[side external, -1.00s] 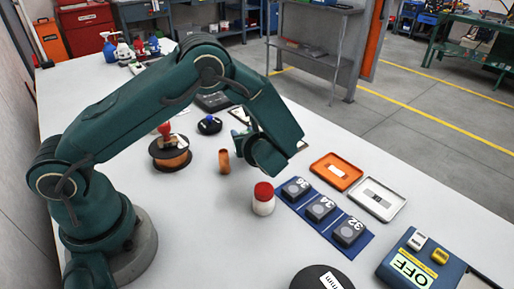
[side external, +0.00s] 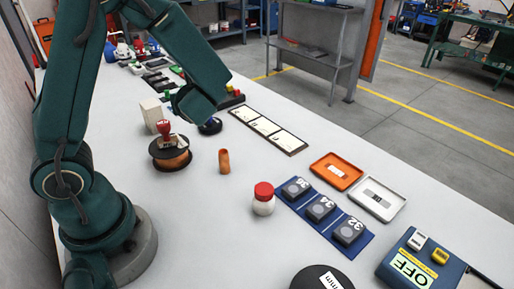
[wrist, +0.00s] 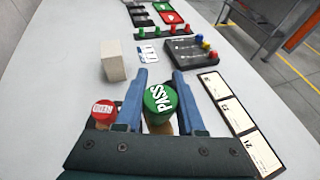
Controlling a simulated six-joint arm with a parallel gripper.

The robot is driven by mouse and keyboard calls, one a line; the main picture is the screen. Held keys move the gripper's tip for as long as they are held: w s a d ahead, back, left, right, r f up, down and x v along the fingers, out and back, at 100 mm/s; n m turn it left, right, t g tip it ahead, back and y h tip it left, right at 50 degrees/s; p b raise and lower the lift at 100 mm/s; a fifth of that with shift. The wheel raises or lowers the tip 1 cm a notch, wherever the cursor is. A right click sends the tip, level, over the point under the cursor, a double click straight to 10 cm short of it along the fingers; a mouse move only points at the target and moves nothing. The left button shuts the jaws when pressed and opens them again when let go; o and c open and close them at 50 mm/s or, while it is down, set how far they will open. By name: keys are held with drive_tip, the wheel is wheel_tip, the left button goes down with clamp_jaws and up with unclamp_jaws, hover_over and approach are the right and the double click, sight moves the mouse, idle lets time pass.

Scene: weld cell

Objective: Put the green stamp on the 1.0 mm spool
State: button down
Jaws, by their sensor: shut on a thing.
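The green stamp (wrist: 158,100), marked PASS, is between the blue fingers of my gripper (wrist: 160,92), which is shut on it. In the side view my gripper (side external: 203,118) hangs over the far part of the table, and the stamp is hidden there. A copper wire spool (side external: 171,158) lies left of it, with a red-topped stamp (side external: 163,129) at it; the red stamp also shows in the wrist view (wrist: 103,112). A dark spool (side external: 320,279) at the bottom edge has a label of which only "mm" is readable. I cannot tell which spool is 1.0 mm.
A copper cylinder (side external: 224,162) and a red-capped jar (side external: 264,199) stand on the table. A cream block (wrist: 112,62) stands ahead of the red stamp. A three-card strip (side external: 268,131), orange tray (side external: 336,170) and blue mat with dark blocks (side external: 293,203) lie to the right.

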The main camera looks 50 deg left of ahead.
drive_tip(key=s+d+f+n+g+h, duration=0.2)
drive_tip(key=s+d+n+g+h, duration=0.1)
drive_tip(key=s+d+n+g, duration=0.1)
drive_tip(key=s+d+f+n+g+h, duration=0.1)
drive_tip(key=s+d+n+g+h, duration=0.3)
drive_tip(key=d+n+g, duration=0.3)
drive_tip(key=s+d+f+n+g+h, duration=0.2)
drive_tip(key=s+d+n+g+h, duration=0.2)
drive_tip(key=n, duration=0.5)
drive_tip(key=shift+s+d+f+n+g, duration=0.15)
drive_tip(key=shift+s+d+n+g, duration=0.05)
drive_tip(key=shift+d+g, duration=0.55)
drive_tip(key=shift+s+d+f+n+g, duration=0.2)
drive_tip(key=shift+d+g, duration=0.3)
drive_tip(key=shift+g, duration=0.35)
drive_tip(key=w+d+r+n+t+h, duration=0.4)
drive_tip(key=w+d+r+n+h, duration=0.15)
drive_tip(key=d+n+h, duration=0.2)
drive_tip(key=w+d+r+n+t+h, duration=0.45)
drive_tip(key=w+d+n+h, duration=0.2)
drive_tip(key=d, duration=0.25)
hover_over(322, 288)
drive_tip(key=s, duration=0.2)
drive_tip(key=shift+n, duration=0.4)
drive_tip(key=f, duration=0.6)
drive_tip(key=shift+d+f, duration=0.15)
drive_tip(key=shift+d, duration=0.15)
drive_tip(key=shift+f, duration=2.05)
